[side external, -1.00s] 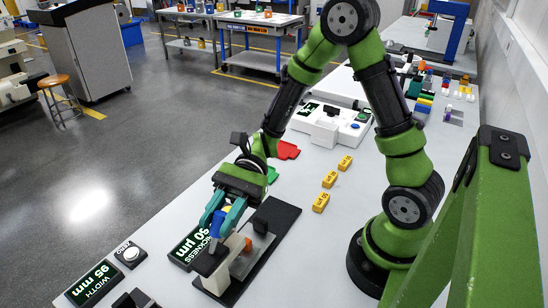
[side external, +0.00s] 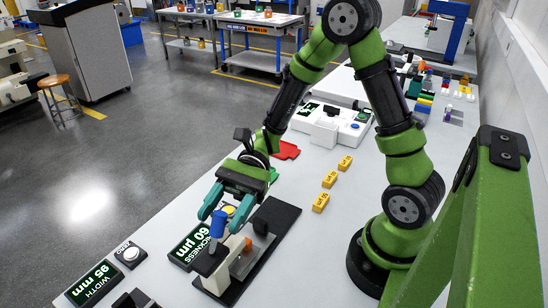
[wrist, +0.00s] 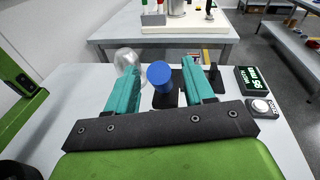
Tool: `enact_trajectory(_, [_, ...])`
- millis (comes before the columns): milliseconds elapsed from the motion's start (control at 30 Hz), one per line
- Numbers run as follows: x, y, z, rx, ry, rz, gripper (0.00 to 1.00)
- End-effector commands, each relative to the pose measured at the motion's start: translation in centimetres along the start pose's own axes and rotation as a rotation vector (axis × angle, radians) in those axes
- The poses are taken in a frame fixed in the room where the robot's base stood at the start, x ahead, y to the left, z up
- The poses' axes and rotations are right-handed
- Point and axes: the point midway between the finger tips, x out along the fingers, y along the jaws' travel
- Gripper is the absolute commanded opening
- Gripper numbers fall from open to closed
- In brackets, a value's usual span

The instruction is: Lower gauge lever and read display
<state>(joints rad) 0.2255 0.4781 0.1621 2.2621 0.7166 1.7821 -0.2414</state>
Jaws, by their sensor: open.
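The gauge stands on a black base plate (side external: 278,222), with a pale block (side external: 213,279) and a blue knob (side external: 218,224) upright on its top. The blue knob also shows in the wrist view (wrist: 160,76). My gripper (side external: 221,218) is open above the gauge; its teal fingers sit on either side of the knob's upper part, with gaps visible in the wrist view. The thickness display (side external: 190,247) is lit and reads 60 µm; its edge is partly covered by the gauge. A small orange piece (side external: 248,243) is on the gauge.
A width display (side external: 93,283) reading 95 mm and a ZERO button (side external: 131,255) are at the front left. Several yellow blocks (side external: 330,179) lie right of the gauge. A white device (side external: 333,124) stands behind. A clear round object (wrist: 128,62) is beside the left finger.

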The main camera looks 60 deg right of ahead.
Motion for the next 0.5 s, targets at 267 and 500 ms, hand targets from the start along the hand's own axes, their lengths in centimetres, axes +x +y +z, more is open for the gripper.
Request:
enact_trajectory(267, [-6.5, -0.1, -0.1, -0.001, 0.003, -0.009, 0.53])
enact_trajectory(500, [-12.0, -0.1, -0.1, 0.000, 0.002, -0.008, 0.53])
